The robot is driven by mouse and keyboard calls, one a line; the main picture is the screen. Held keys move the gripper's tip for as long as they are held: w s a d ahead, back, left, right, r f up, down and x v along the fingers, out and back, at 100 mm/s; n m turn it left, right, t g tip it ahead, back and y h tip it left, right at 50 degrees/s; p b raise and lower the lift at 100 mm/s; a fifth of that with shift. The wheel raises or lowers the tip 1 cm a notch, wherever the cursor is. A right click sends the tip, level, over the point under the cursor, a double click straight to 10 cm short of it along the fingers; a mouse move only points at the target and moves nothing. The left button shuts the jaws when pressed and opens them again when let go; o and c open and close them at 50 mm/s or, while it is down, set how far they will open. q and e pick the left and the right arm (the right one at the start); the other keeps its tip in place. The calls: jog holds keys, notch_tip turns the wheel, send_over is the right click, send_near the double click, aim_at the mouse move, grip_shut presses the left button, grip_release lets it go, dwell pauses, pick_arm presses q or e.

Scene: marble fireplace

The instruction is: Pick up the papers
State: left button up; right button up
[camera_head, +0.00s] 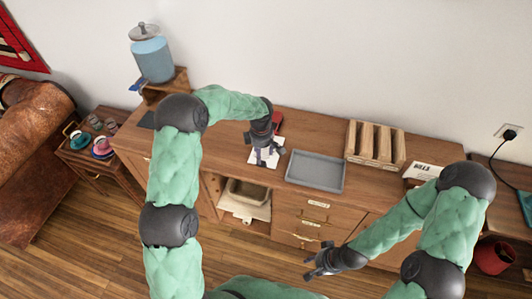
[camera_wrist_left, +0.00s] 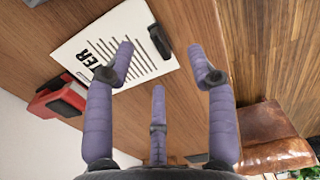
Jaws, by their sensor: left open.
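A white paper (camera_head: 254,158) with printed text lies on the wooden cabinet top, left of the grey tray. It also shows in the left wrist view (camera_wrist_left: 90,42), with bold heading letters. Whether it is one sheet or several, I cannot tell. My left gripper (camera_head: 268,153) is open and empty over the paper and hides part of it. In the left wrist view its three purple fingers (camera_wrist_left: 165,68) are spread, one overlapping the paper. My right gripper (camera_head: 318,262) is in front of the cabinet drawers, its fingers apart, with nothing visible in it.
A red object (camera_wrist_left: 57,98) lies close to the paper. A dark small object (camera_wrist_left: 160,41) is at the paper's edge. A labelled "BILLS" item (camera_head: 423,170) is further right.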

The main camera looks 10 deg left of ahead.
aim_at(268, 161)
pick_arm(q)
jog(key=shift+w+a+f+b, duration=0.1)
jog(key=shift+w+f+b, duration=0.05)
jog(key=shift+f, duration=0.9)
jog(key=shift+w+a+f+b, duration=0.1)
jog(key=shift+f+b, duration=0.05)
jog(key=shift+f, duration=0.9)
jog(key=shift+w+f+b, duration=0.15)
jog(key=shift+f, duration=0.9)
grip_shut()
